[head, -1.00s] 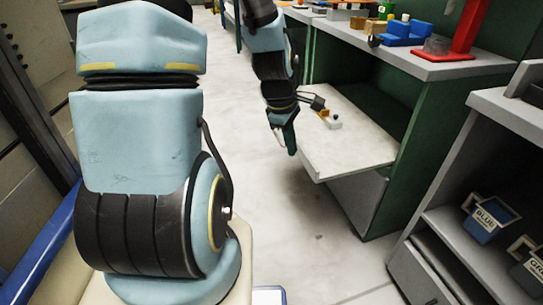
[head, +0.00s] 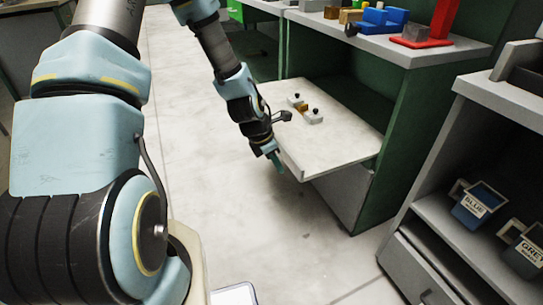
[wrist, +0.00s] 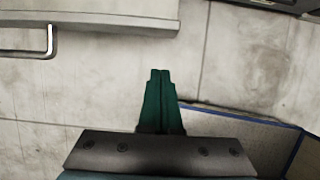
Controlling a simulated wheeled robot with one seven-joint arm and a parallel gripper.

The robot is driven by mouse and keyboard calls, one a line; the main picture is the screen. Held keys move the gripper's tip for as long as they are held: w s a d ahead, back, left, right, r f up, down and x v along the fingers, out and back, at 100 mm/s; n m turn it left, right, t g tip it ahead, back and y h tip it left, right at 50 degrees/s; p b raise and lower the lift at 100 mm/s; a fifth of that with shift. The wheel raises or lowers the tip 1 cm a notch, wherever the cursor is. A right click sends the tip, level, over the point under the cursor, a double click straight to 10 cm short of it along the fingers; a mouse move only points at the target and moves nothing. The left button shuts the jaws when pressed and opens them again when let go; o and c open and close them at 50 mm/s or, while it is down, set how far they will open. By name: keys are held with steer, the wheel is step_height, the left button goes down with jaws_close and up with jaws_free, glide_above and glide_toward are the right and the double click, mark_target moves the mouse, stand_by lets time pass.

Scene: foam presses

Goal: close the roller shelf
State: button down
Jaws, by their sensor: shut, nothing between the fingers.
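The roller shelf (head: 325,145) is a pale flat board that sticks out to the left from a green cabinet (head: 395,150) in the head view. Small fittings with dark knobs (head: 313,117) lie on it. My gripper (head: 277,165) points down beside the shelf's outer left edge, near its front corner. I cannot tell whether it touches the edge. In the wrist view my gripper's green fingers (wrist: 160,74) are together and empty. A pale slab edge (wrist: 95,25) crosses the upper left there, apart from the fingertips; it looks like the shelf.
A grey drawer front (head: 343,195) is under the shelf. Blue and red items (head: 380,20) stand on the worktop above. A grey cabinet (head: 430,225) with labelled bins (head: 478,205) stands at the right. The floor (head: 225,150) left of the shelf is clear.

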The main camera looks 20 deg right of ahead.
steer(key=d, duration=0.3)
steer(key=d+f, duration=0.1)
steer(key=shift+w+d, duration=0.25)
